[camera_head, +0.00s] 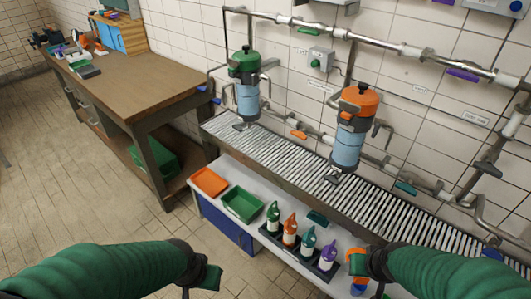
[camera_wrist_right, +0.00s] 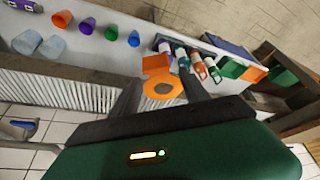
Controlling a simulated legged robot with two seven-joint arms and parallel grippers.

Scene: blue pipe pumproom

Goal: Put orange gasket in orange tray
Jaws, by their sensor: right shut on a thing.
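The orange gasket (camera_wrist_right: 162,88), an orange piece with a round hole, sits between the fingers of my right gripper (camera_wrist_right: 162,80) in the right wrist view. The gripper is shut on it. In the head view this gripper is at the lower right, mostly hidden by its own wrist. The orange tray (camera_head: 209,181) is empty at the left end of the low white bench, and also shows at the right of the wrist view (camera_wrist_right: 254,74). My left gripper (camera_head: 208,277) is at the bottom of the head view, left of the bench; its fingers are mostly out of sight.
An empty green tray (camera_head: 242,205) stands next to the orange tray. A dark rack (camera_head: 325,268) with several coloured bottles lies between the trays and my right gripper. Several coloured cups (camera_wrist_right: 87,25) stand on the bench.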

